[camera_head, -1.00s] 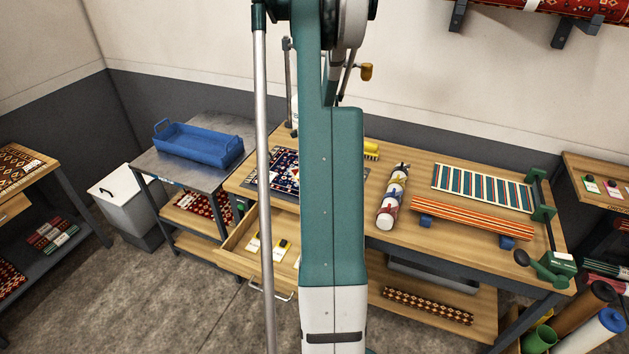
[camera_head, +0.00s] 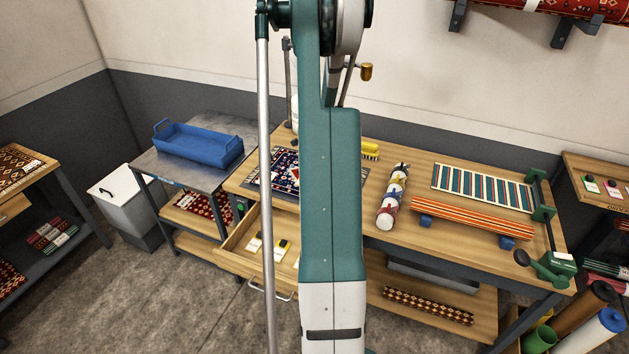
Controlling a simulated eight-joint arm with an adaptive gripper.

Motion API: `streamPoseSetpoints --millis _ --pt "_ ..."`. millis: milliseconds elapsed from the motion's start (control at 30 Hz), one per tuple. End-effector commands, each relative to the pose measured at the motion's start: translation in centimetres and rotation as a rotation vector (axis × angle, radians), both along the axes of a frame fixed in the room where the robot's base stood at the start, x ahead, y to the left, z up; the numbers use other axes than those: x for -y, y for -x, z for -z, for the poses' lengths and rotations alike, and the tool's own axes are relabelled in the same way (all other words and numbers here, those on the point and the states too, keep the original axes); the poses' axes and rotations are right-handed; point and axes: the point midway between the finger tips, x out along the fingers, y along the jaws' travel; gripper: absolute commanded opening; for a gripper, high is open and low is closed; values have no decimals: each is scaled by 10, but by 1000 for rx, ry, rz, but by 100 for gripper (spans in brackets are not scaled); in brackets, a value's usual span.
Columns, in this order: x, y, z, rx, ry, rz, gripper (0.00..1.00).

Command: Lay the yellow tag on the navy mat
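A navy patterned mat (camera_head: 285,166) lies on the left part of the wooden workbench, its right side hidden behind my arm. The open drawer (camera_head: 236,238) below it holds small tags. One pale tag with yellow (camera_head: 254,244) lies at its left, and a yellow and black piece (camera_head: 282,247) lies beside it. I cannot tell for sure which is the yellow tag. My arm runs down the middle of the view and hides part of the bench and drawer. My gripper is not visible.
A blue tray (camera_head: 198,146) stands on the metal side table. On the bench are a yellow brush (camera_head: 370,150), a rolled bundle with coloured ties (camera_head: 392,198), a striped rug (camera_head: 483,187) and an orange striped piece (camera_head: 472,216). The open drawer juts out in front.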

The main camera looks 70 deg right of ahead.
Motion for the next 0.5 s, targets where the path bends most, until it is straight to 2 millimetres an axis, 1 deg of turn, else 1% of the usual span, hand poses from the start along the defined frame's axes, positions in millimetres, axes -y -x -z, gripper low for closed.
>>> streamPoseSetpoints --millis 233,267,333,367,500 --pt "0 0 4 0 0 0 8" --pt "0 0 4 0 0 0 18" --pt "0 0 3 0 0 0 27" --pt "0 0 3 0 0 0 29" --pt "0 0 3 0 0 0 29"
